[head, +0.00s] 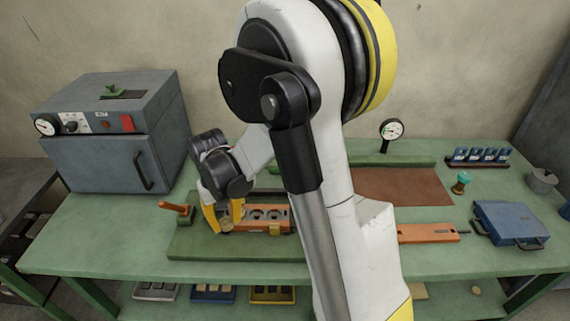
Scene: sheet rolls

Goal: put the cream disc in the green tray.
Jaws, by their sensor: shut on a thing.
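My gripper (225,228) is at the left of the bench, its yellow fingers pointing down and shut on a small tan-cream round piece (227,223), which looks like the cream disc. The fingers partly hide it. It is beside the left end of an orange block with round holes (270,226); whether it touches the block I cannot tell. A low flat green base (192,244) lies under and around the block. This base is the nearest thing to a green tray that I can make out; I cannot tell if it has a rim.
A grey oven-like box (102,165) stands at the back left. An orange-handled tool (178,208) is just left of my gripper. A dial gauge (391,131), a brown mat (405,187) and a blue case (510,222) are to the right. My arm hides the bench's middle.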

